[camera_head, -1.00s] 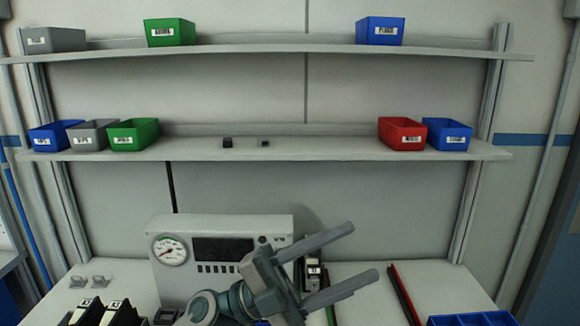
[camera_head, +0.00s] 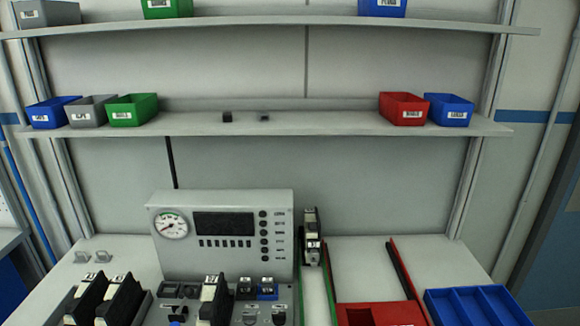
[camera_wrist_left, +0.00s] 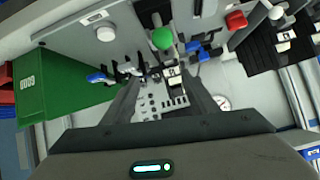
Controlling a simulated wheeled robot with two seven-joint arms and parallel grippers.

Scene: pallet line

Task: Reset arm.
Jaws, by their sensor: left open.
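My left gripper (camera_wrist_left: 165,88) shows in the left wrist view, with its two dark fingers spread apart and nothing held between them. Beyond the fingers are the panel's small parts: a green button (camera_wrist_left: 162,38), a red part (camera_wrist_left: 236,20) and a pale plate with holes. I cannot tell whether the fingertips touch anything. Neither arm shows in the head view, and my right gripper is not in view.
In the head view, a gauge panel (camera_head: 270,195) stands on the worktable (camera_head: 350,262). Black modules (camera_head: 88,300), a red tray (camera_head: 385,313) and a blue tray (camera_head: 475,305) sit at the front. Coloured bins line two shelves (camera_head: 310,124). A green bin (camera_wrist_left: 70,85) is in the wrist view.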

